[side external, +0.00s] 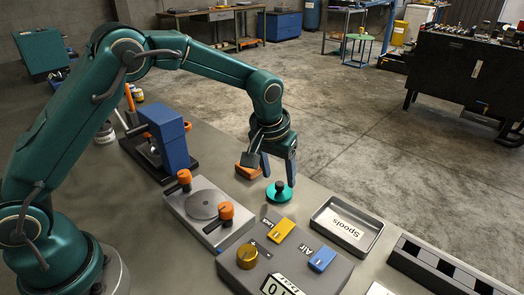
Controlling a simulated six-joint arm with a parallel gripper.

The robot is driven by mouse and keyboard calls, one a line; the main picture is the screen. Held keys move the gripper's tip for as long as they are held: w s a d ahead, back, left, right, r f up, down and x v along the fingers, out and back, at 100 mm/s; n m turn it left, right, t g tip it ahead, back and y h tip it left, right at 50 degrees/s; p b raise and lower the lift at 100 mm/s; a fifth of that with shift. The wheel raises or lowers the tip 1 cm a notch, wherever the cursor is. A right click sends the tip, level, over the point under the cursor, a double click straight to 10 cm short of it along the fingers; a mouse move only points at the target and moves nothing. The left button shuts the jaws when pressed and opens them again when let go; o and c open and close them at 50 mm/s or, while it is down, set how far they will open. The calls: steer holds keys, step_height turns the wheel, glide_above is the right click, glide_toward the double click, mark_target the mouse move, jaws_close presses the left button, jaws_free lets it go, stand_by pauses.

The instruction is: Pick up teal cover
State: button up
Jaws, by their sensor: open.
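The teal cover (279,194) is a round disc with a dark knob on top, at the middle of the bench. My gripper (279,170) points down above it with its two blue-grey fingers apart. The fingertips are near the level of the dark knob, but I cannot tell whether they touch it. The left finger hangs to the left of the knob and the right finger just behind and to its right.
An orange block (247,171) lies left of the cover. A grey plate with orange knobs (207,206) and a test box (285,262) with yellow and blue switches stand in front. A tray marked Spools (372,246) is at right. A blue block (171,146) stands behind left.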

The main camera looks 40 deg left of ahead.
steer(key=shift+x, duration=1.3)
jaws_close()
steer(key=shift+r, duration=0.15)
step_height(320, 180, up, 4)
steer(key=shift+f, duration=0.1)
steer(key=s+a+r, duration=0.4)
steer(key=a+r, duration=0.3)
steer(key=a, duration=0.4)
